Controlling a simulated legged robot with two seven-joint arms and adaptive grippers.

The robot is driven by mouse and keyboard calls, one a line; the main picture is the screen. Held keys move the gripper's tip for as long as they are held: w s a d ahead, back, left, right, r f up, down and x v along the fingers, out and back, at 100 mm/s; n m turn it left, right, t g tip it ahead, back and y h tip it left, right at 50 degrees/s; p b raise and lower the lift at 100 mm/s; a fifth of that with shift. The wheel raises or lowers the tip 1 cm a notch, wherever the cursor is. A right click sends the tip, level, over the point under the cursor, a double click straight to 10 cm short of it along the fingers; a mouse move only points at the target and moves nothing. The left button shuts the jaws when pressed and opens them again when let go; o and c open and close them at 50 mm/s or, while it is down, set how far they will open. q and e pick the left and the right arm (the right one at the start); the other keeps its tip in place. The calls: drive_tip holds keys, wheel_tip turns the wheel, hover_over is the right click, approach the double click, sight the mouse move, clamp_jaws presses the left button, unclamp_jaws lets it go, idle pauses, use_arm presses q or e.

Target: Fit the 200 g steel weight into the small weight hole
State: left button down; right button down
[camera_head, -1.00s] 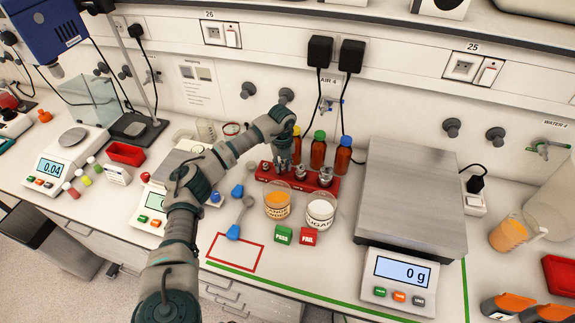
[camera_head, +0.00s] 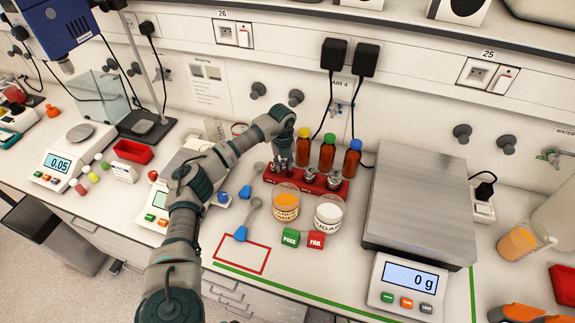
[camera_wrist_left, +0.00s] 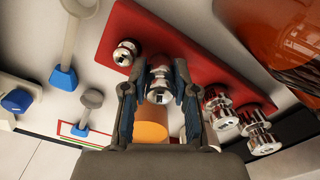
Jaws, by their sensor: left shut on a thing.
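The red weight block (camera_head: 344,187) stands on the bench, also seen in the wrist view (camera_wrist_left: 147,26). My left gripper (camera_head: 283,163) points down over it. In the wrist view the fingers (camera_wrist_left: 158,88) are shut on a shiny steel weight (camera_wrist_left: 160,80), which lies between the block's small left weight (camera_wrist_left: 126,53) and two larger weights (camera_wrist_left: 218,106) (camera_wrist_left: 258,131). The hole under the held weight is hidden, so I cannot tell whether the weight sits in it. No mass marking is readable. My right gripper is out of view.
An orange-filled tub (camera_head: 286,204) and a sugar tub (camera_head: 327,214) stand close in front of the block. Brown bottles (camera_head: 327,153) stand right behind it. A large scale (camera_head: 420,215) is to the right. Spoons and a red-outlined area (camera_head: 242,258) are in front left.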

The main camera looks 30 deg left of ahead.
use_arm(q)
drive_tip(key=shift+a, duration=0.2)
drive_tip(key=shift+d+r+p, duration=0.2)
drive_tip(key=shift+d+p, duration=0.15)
drive_tip(key=shift+d, duration=1.2)
drive_tip(key=shift+a+f, duration=0.65)
drive_tip(key=shift+a, duration=0.2)
drive_tip(key=shift+s+d+r, duration=0.1)
drive_tip(key=shift+d, duration=0.15)
drive_tip(key=shift+d+r, duration=0.3)
drive_tip(key=shift+d, duration=0.05)
drive_tip(key=shift+w+r+p, duration=0.15)
drive_tip(key=shift+w+p, duration=0.05)
drive_tip(key=shift+p, duration=0.2)
drive_tip(key=shift+a, duration=0.4)
drive_tip(key=shift+d, duration=0.6)
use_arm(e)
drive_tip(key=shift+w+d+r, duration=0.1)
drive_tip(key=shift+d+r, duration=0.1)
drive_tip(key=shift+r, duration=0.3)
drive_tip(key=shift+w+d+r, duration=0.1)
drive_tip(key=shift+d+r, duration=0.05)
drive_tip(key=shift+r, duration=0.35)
